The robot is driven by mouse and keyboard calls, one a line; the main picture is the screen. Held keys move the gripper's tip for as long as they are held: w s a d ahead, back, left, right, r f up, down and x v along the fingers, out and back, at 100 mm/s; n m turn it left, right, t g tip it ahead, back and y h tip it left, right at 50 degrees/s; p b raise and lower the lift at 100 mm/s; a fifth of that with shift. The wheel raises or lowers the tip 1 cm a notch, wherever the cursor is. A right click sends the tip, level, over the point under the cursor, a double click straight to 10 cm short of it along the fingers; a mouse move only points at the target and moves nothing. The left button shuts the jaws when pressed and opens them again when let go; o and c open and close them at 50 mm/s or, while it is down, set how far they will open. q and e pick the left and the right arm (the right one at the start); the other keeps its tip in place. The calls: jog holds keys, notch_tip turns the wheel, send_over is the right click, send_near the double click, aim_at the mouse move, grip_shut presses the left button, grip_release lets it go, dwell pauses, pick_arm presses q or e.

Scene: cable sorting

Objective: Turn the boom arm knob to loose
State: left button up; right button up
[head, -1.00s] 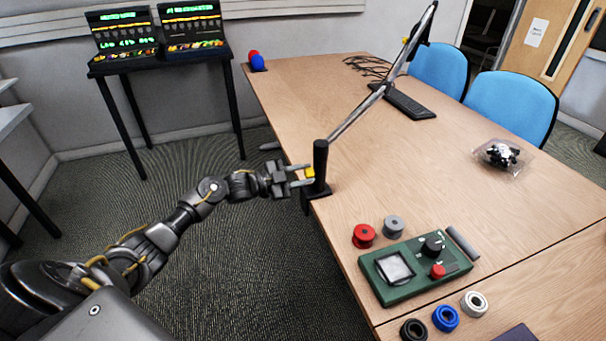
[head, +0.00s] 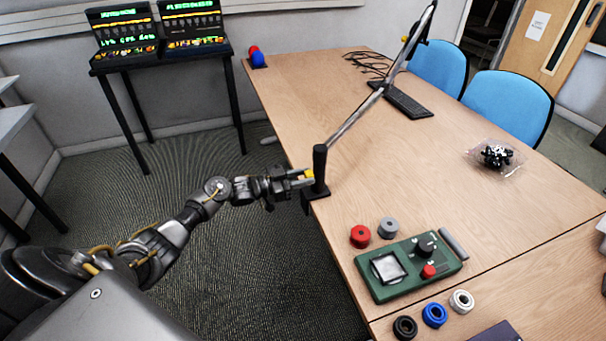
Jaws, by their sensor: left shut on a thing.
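The boom arm (head: 358,115) is a thin grey jointed arm that rises from a black upright post (head: 319,168) clamped at the table's left edge. A small yellow knob (head: 309,174) sits on the left side of the post. My left gripper (head: 304,178) reaches in from the left and is shut on the knob, whose sides are partly hidden by the fingers. The knob's turn angle cannot be read at this size. My right gripper is not in view.
A green device (head: 372,268) with a screen and knobs lies on the near table, with several coloured rings around it. A keyboard (head: 407,101), cables and a clear packet (head: 496,157) lie farther off. Red and blue balls (head: 257,59) sit at the far left corner.

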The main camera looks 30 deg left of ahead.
pick_arm(q)
jog(key=shift+n, duration=0.3)
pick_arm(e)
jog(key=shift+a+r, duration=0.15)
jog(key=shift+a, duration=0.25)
pick_arm(q)
jog(key=o, duration=1)
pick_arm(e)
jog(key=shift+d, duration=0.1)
pick_arm(q)
jog(key=v, duration=1.1)
jog(key=shift+b, duration=0.4)
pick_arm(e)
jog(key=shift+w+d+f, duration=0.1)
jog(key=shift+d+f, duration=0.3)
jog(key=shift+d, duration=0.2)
pick_arm(q)
jog(key=shift+w, duration=0.1)
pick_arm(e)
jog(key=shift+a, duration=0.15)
